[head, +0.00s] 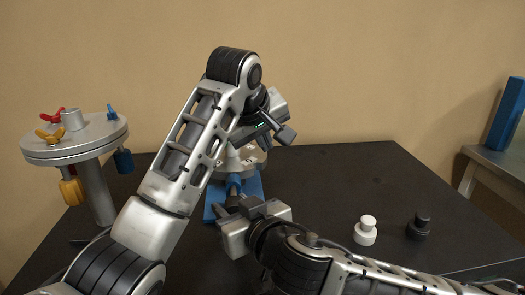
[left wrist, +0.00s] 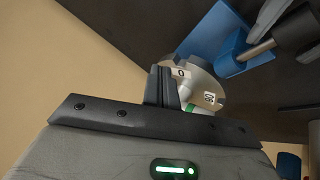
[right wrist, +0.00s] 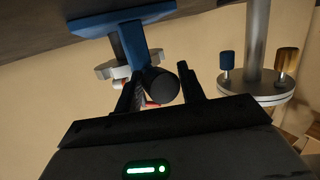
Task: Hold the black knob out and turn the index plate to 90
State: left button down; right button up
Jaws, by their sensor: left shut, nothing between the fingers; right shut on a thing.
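The pale round index plate (head: 250,160) stands on a blue base (head: 212,203) in the head view, partly hidden by my left arm.
A round grey stand (head: 85,140) with red, yellow and blue parts is at the left. A white knob-like piece (head: 365,232) and a black one (head: 418,228) stand on the dark table (head: 335,175) at the right. A side table (head: 500,176) holds a blue block (head: 506,115).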

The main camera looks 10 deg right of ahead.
pick_arm(q)
notch_tip(320, 180, up, 3)
jog(key=s, duration=0.2)
jog(key=t+h, duration=0.4)
jog(key=h, duration=0.1)
send_over(230, 172)
notch_tip(230, 172, down, 5)
jog(key=shift+r, duration=0.2)
jog(key=s+a+f+n+t, duration=0.1)
jog(key=s+a+n+t, duration=0.15)
jog(key=a, duration=0.35)
jog(key=s+a+f+n+t, duration=0.1)
jog(key=s+a+n+t, duration=0.1)
jog(key=a+n+t, duration=0.3)
jog(key=w+d+r+m+g, duration=0.1)
jog(key=w+d, duration=0.2)
jog(key=w, duration=0.5)
jog(key=shift+h, duration=0.4)
jog(key=shift+d+m+g, duration=0.15)
jog(key=shift+m+g, duration=0.1)
